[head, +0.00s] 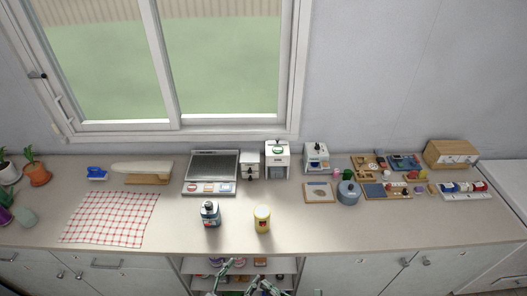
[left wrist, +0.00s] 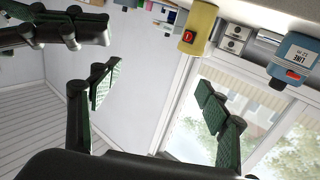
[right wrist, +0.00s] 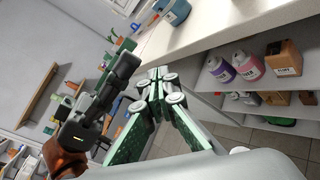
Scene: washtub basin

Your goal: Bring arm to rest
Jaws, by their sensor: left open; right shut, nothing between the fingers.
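My left gripper (head: 224,273) is low at the front edge of the counter in the head view. In the left wrist view (left wrist: 158,90) its green-padded fingers are spread with nothing between them. My right gripper (head: 264,288) is beside it at the bottom of the head view. In the right wrist view (right wrist: 157,88) its fingers meet at the tips and hold nothing. Most of both arms is outside the head view.
The counter (head: 330,232) carries a checked cloth (head: 110,218), a scale-like appliance (head: 210,172), a blue pot (head: 348,193) and several small items at the right. Below its front edge is an open shelf with bottles (right wrist: 248,66). The counter front around the bottle and can is clear.

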